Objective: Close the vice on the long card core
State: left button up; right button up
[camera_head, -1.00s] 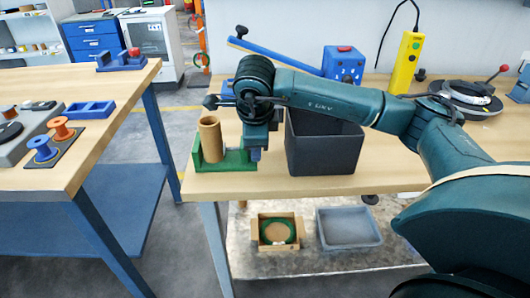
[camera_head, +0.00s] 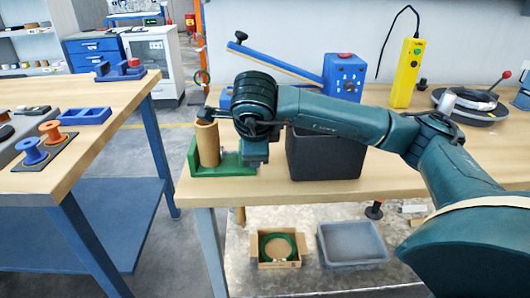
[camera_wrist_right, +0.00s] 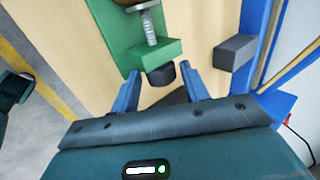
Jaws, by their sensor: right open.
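The green vice (camera_head: 230,169) sits at the near left corner of the right bench. The brown long card core (camera_head: 208,146) stands upright in it. In the right wrist view the vice (camera_wrist_right: 118,38) shows with its metal screw (camera_wrist_right: 149,28) and dark end knob (camera_wrist_right: 161,77). My right gripper (camera_wrist_right: 160,72) is open, its two blue fingers on either side of the knob; I cannot tell whether they touch it. In the head view my right gripper (camera_head: 254,162) is beside the vice, partly hidden by the wrist. My left gripper is not in view.
A dark bin (camera_head: 325,160) stands right of the vice, behind my arm. A blue lever device (camera_head: 343,76), a yellow control box (camera_head: 407,72) and a round turntable (camera_head: 470,108) are farther back. The left bench (camera_head: 100,135) holds spools, across a gap.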

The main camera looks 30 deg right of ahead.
jog(key=c, duration=0.6)
jog(key=g+p, duration=0.1)
jog(key=p, duration=0.1)
jog(key=r+g+y+p, duration=0.1)
jog(key=p, duration=0.1)
jog(key=shift+w+d+g+y+p, duration=0.15)
jog(key=shift+w+g+y+p, duration=0.15)
jog(key=shift+p, duration=0.1)
jog(key=shift+f+g, duration=0.15)
jog(key=shift+g, duration=0.15)
jog(key=shift+f+y, duration=0.2)
jog(key=shift+y, duration=0.1)
jog(key=g+p, duration=0.1)
jog(key=p, duration=0.1)
jog(key=r+y+p, duration=0.1)
jog(key=shift+w+d+g+p, duration=0.15)
jog(key=shift+w+g+p, duration=0.1)
jog(key=shift+g+p, duration=0.15)
jog(key=shift+w+d+f+g+y+p, duration=0.15)
jog(key=shift+f+g+y+p, duration=0.15)
jog(key=shift+g+p, duration=0.25)
jog(key=shift+f, duration=0.15)
